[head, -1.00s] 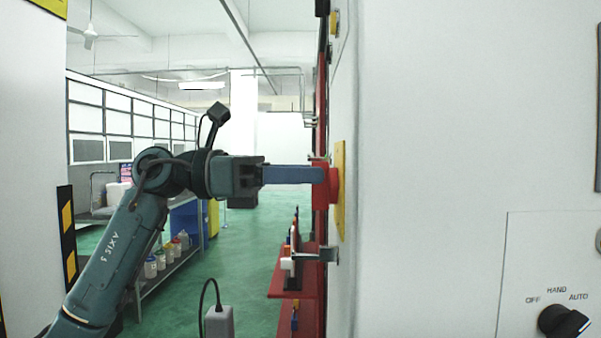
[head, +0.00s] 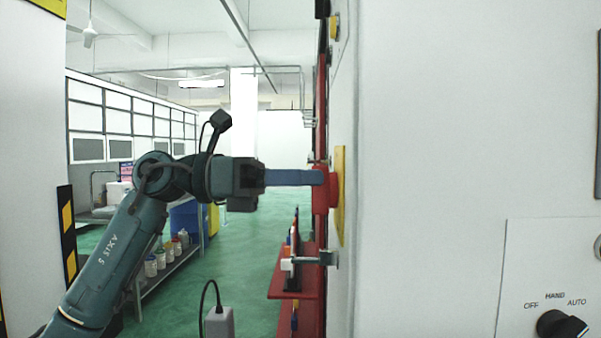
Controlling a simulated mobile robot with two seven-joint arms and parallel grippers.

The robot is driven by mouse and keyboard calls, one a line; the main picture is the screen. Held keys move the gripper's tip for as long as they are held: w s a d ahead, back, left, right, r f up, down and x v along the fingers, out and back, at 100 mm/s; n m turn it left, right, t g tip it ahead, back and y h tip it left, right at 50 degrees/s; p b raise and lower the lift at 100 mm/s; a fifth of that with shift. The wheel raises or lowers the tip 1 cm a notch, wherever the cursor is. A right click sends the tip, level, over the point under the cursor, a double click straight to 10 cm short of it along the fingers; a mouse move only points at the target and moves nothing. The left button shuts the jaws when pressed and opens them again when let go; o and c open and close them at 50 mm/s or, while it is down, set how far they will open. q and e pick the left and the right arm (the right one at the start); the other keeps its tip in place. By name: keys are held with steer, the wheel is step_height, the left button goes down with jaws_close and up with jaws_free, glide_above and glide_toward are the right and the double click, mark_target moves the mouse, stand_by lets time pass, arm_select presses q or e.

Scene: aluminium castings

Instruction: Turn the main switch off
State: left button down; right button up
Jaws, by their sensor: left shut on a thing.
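The main switch (head: 334,193) is a red rotary handle on a yellow plate (head: 341,165), seen edge-on on the side of the white cabinet. My left gripper (head: 318,178) reaches in from the left, its fingers level and shut on the red handle. The fingers overlap from this side, and the handle's exact angle and markings cannot be read. My right gripper is not in view.
The white cabinet (head: 440,130) fills the right side; its front has a black OFF/HAND/AUTO selector (head: 561,326). Below the switch are a metal latch (head: 315,258) and red shelf (head: 293,289).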

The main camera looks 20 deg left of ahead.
arm_select(q)
steer(key=n+p, duration=0.2)
steer(key=n, duration=0.1)
steer(key=n+p, duration=0.1)
steer(key=n, duration=0.1)
steer(key=shift+w+a+p, duration=0.15)
steer(key=shift+w+p, duration=0.15)
steer(key=shift+p, duration=0.05)
steer(key=shift+w+f+n+p, duration=0.2)
steer(key=shift+n+p, duration=0.8)
steer(key=shift+n, duration=0.4)
steer(key=shift+w+f+n+p, duration=0.1)
steer(key=shift+f+n+p, duration=0.05)
steer(key=shift+n+p, duration=1.05)
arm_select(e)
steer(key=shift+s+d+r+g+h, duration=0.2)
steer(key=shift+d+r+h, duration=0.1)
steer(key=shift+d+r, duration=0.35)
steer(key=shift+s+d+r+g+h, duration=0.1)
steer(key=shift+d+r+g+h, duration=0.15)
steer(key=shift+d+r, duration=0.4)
arm_select(q)
steer(key=shift+n, duration=0.3)
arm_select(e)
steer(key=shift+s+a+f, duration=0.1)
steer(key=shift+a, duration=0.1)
arm_select(q)
steer(key=c, duration=1.5)
jaws_free()
